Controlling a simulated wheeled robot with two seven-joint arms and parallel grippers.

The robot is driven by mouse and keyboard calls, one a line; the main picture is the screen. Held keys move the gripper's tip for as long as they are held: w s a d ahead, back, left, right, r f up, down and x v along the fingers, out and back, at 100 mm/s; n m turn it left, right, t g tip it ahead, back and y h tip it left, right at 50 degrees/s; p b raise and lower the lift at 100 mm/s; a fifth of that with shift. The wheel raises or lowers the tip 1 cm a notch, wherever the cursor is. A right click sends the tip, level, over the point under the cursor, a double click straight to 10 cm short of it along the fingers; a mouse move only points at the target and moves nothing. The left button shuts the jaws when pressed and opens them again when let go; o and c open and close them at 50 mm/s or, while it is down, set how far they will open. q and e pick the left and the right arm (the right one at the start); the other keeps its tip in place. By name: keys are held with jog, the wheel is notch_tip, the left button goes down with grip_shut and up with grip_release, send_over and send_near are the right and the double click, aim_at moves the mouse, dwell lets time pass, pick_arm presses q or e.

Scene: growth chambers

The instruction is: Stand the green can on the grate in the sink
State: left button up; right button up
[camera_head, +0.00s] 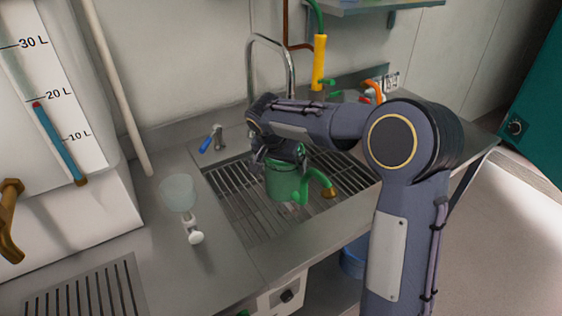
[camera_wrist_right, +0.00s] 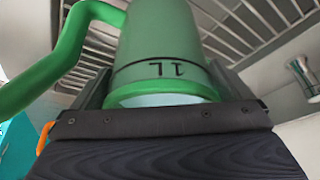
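The green can (camera_head: 283,183) is upright over the grate (camera_head: 236,207) in the sink, with its spout toward the right and its brass tip low. I cannot tell whether its base touches the grate. My right gripper (camera_head: 279,157) reaches in from the right and is shut on the can near its top. In the right wrist view the can (camera_wrist_right: 165,45) sits between the two fingers, with an upside-down "1L" mark, and grate bars (camera_wrist_right: 255,25) show behind it. My right forearm hides part of the sink's back. My left gripper is not in view.
A curved metal faucet (camera_head: 271,42) and a blue-handled tap (camera_head: 213,139) stand behind the sink. A translucent cup on a small valve fitting (camera_head: 178,192) stands on the left counter. A yellow-handled green hose (camera_head: 319,63) hangs at the back. The grate's front left is clear.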

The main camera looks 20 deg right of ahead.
jog(key=v, duration=1.2)
jog(key=shift+s, duration=0.15)
jog(key=s+d+f+n+y, duration=0.1)
jog(key=s+d+n+y, duration=0.1)
jog(key=s, duration=0.5)
jog(key=s+d+f+n+y, duration=0.1)
jog(key=s+n+y, duration=0.1)
jog(key=s, duration=0.5)
jog(key=s+a+f+n+t+y, duration=0.1)
jog(key=s+a+f, duration=0.1)
jog(key=s, duration=0.5)
jog(key=s+a+f+n+t+y, duration=0.1)
jog(key=s+a+f+n+y, duration=0.1)
jog(key=s+f, duration=0.3)
jog(key=s+a, duration=0.1)
jog(key=s, duration=0.2)
jog(key=shift+s+f+n+t, duration=0.15)
jog(key=shift+f+n+t, duration=0.05)
jog(key=shift+n+t, duration=0.1)
